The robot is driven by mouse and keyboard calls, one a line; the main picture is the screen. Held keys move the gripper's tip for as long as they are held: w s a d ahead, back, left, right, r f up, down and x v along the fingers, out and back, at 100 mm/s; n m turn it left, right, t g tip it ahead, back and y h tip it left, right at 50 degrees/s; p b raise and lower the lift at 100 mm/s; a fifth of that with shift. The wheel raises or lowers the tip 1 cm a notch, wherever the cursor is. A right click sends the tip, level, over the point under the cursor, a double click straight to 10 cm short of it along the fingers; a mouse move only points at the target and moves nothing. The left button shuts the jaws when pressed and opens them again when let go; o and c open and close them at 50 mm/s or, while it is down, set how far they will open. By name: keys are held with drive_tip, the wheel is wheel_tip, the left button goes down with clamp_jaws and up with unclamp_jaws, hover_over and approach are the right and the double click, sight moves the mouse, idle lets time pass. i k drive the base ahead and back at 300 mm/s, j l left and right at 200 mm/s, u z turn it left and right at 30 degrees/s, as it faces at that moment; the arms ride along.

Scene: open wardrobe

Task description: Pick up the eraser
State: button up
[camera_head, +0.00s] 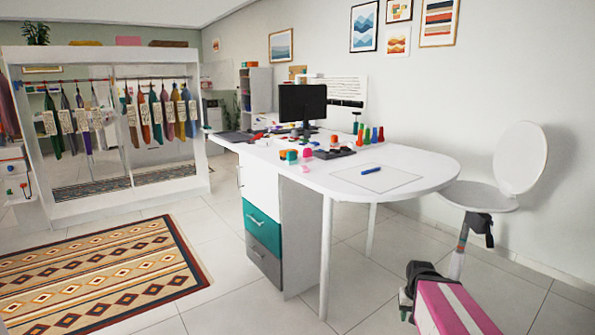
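I cannot tell for certain which small item is the eraser. A small blue object (371,170) lies on a white sheet (390,183) on the rounded right end of the white desk (425,163). Several small coloured items lie farther left on the desk, among them a green and red pair of blocks (288,155) and a pink item (307,153). They are too small to name. My gripper (407,303) is at the bottom, low in front of the desk and well apart from these items. Its fingers are too dark and small to read.
A white chair (522,158) stands right of the desk. A monitor (302,103) and several upright coloured pieces (367,135) stand on the desk. An open wardrobe (133,180) with hanging clothes is at left, behind a patterned rug (95,275). Tiled floor is clear before the desk.

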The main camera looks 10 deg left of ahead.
sight(304, 169)
drive_tip(key=i+u, duration=0.4)
drive_tip(key=i+l+u, duration=0.15)
drive_tip(key=u, duration=0.25)
drive_tip(key=i+l+u, duration=0.2)
drive_tip(key=u, duration=0.15)
drive_tip(key=i, duration=0.05)
